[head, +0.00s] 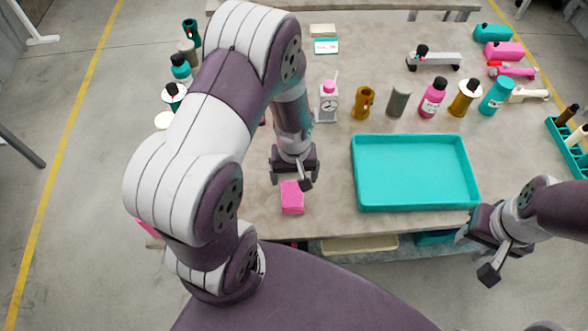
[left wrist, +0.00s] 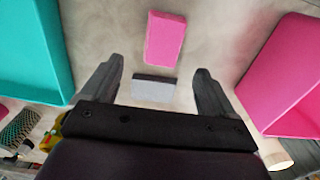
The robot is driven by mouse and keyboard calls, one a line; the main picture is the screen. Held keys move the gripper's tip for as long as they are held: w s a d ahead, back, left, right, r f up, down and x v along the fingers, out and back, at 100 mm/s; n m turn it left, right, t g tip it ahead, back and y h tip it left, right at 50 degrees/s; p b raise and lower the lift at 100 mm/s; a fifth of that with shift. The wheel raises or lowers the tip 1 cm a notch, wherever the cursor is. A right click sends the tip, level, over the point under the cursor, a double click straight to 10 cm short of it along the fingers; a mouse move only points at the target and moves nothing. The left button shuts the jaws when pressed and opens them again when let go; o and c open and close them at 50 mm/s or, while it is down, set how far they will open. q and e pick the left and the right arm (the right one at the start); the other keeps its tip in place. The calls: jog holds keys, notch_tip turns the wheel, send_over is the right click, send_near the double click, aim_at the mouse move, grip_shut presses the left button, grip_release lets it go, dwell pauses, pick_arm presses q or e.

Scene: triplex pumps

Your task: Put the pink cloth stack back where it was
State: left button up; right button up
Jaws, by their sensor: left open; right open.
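The pink cloth stack (head: 291,197) lies on the bench near its front edge, left of the teal tray. In the left wrist view the stack (left wrist: 165,40) lies beyond my open fingers, apart from them. My left gripper (head: 289,180) is open, just behind the stack in the head view and pointing down at the bench. In the left wrist view, nothing is held between its fingers (left wrist: 158,68). My right gripper (head: 476,253) is open and empty at the front right, by the bench's edge.
The teal tray (head: 415,205) is empty. A grey and black block (left wrist: 153,89) shows between my left fingers' line of sight. A pink tray (left wrist: 288,75) is at right in the wrist view. My left arm hides the bench's left part.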

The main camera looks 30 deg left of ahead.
pick_arm(q)
jog(key=s+d+r+m, duration=0.1)
jog(key=s+r+m, duration=0.1)
jog(key=r, duration=0.5)
jog(key=s+d+r+m+t, duration=0.1)
jog(key=s+r+m, duration=0.1)
jog(key=r+m, duration=0.2)
notch_tip(320, 180, up, 4)
jog(key=shift+d+f, duration=0.2)
jog(key=shift+f, duration=0.05)
